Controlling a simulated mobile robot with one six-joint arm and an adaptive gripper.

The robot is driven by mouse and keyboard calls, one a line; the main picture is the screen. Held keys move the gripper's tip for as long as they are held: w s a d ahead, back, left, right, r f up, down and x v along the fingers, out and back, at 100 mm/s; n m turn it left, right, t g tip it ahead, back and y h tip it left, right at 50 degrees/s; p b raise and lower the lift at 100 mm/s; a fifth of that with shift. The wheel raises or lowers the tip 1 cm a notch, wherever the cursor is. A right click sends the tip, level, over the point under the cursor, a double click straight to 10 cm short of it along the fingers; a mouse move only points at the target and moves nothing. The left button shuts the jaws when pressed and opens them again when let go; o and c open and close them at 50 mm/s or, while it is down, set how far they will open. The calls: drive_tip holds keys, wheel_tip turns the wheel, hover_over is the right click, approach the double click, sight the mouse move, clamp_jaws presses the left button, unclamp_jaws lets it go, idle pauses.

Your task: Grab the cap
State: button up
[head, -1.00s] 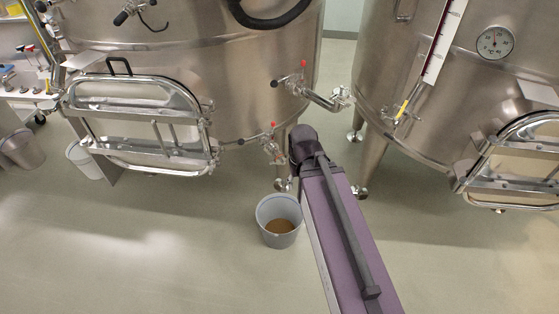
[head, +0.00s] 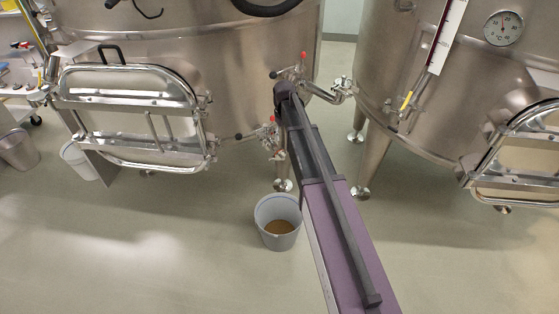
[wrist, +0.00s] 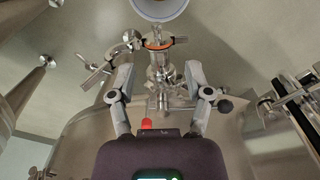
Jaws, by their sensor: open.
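My gripper (wrist: 161,66) is open in the wrist view, its two grey fingers spread to left and right. A steel valve fitting (wrist: 158,74) with an orange ring (wrist: 157,44) shows between the fingers. I cannot tell whether they touch it, and I see no grip on it. I cannot pick out a cap with certainty; one may be part of this fitting. A red piece (wrist: 147,124) shows just above my gripper body. In the head view, the lower valve (head: 271,135) is on the left vat, beside my arm. My gripper is hidden there.
The left vat (head: 190,75) and right vat (head: 420,110) stand close to my arm. A bucket with brown contents (head: 278,205) stands on the floor below the valve. An upper pipe valve (head: 318,88) juts out nearby. The front floor is clear.

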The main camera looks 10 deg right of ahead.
sight(283, 157)
drive_tip(key=shift+w+f, duration=0.25)
drive_tip(key=shift+w, duration=0.85)
drive_tip(key=shift+f+b, duration=0.15)
drive_tip(key=shift+b, duration=0.15)
wheel_tip(283, 157, down, 8)
drive_tip(key=b, duration=0.8)
drive_tip(key=shift+f, duration=0.15)
drive_tip(key=shift+s+f+b, duration=0.15)
drive_tip(key=shift+f+b, duration=2.45)
drive_tip(key=shift+b, duration=0.15)
drive_tip(key=shift+c, duration=0.3)
clamp_jaws()
